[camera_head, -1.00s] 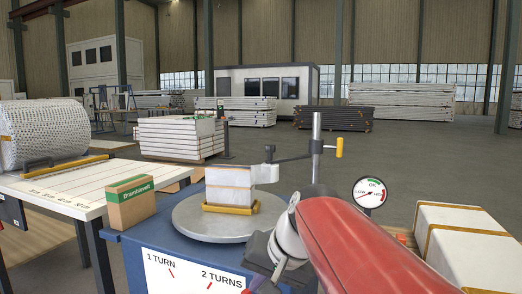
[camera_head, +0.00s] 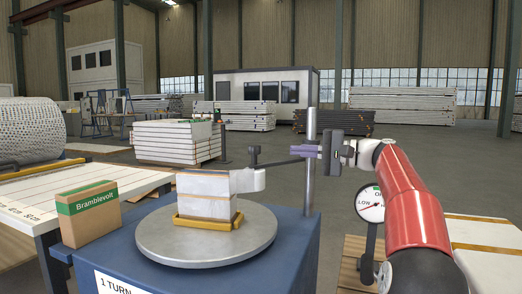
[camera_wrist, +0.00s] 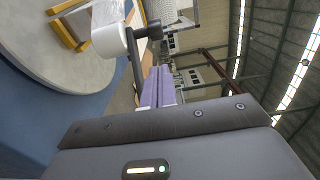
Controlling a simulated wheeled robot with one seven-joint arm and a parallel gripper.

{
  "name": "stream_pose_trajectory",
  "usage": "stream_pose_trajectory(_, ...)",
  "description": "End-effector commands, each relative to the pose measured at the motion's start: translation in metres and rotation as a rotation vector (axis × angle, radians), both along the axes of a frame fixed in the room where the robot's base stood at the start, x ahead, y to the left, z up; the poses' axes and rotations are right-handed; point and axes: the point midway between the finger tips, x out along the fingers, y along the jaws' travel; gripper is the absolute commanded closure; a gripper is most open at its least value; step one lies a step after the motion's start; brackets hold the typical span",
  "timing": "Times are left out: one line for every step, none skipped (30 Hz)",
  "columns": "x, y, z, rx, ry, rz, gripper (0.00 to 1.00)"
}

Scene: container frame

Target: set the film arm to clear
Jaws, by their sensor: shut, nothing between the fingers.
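The film arm (camera_head: 278,163) is a dark bar running left from an upright grey post (camera_head: 309,190). A white film roll (camera_head: 250,180) hangs near its left end, close beside the wrapped white load (camera_head: 205,195) on the round turntable (camera_head: 160,248). In the wrist view the shut fingers (camera_wrist: 158,82) are beside the film arm (camera_wrist: 136,62) and roll (camera_wrist: 112,40). Nothing is between them. I cannot tell whether they touch the arm. The yellow handle is hidden.
A brown Bramblevolt box (camera_head: 92,214) stands at the turntable's left on the blue base (camera_head: 285,265). A dial gauge (camera_head: 370,206) stands right of the post, partly behind my red arm. A white table (camera_head: 110,185) is at left.

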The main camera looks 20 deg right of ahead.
Motion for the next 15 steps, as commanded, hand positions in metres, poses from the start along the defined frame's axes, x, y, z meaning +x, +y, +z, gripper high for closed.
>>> stream_pose_trajectory(0.0, 0.0, 0.0, 0.001, -0.001, 0.0, 1.0)
stream_pose_trajectory(0.0, 0.0, 0.0, 0.001, -0.001, 0.0, 1.0)
stream_pose_trajectory(0.0, 0.0, 0.0, 0.001, -0.001, 0.0, 1.0)
stream_pose_trajectory(0.0, 0.0, 0.0, 0.0, 0.0, 0.0, 1.0)
stream_pose_trajectory(0.0, 0.0, 0.0, 0.0, 0.0, 0.0, 1.0)
stream_pose_trajectory(0.0, 0.0, 0.0, 0.0, 0.0, 0.0, 1.0)
stream_pose_trajectory(0.0, 0.0, 0.0, -0.001, 0.001, 0.0, 1.0)
stream_pose_trajectory(0.0, 0.001, 0.0, -0.001, 0.001, 0.0, 1.0)
stream_pose_trajectory(0.001, 0.001, 0.0, -0.001, 0.001, 0.001, 1.0)
stream_pose_trajectory(0.002, 0.003, 0.0, -0.001, 0.001, 0.001, 1.0)
stream_pose_trajectory(0.003, 0.004, 0.0, -0.001, 0.001, 0.001, 1.0)
stream_pose_trajectory(0.006, 0.007, 0.0, -0.001, 0.001, 0.002, 1.0)
stream_pose_trajectory(0.008, 0.009, 0.0, -0.001, 0.001, 0.002, 1.0)
stream_pose_trajectory(0.011, 0.012, 0.0, -0.001, 0.001, 0.002, 1.0)
stream_pose_trajectory(0.016, 0.018, 0.0, -0.001, 0.001, 0.004, 1.0)
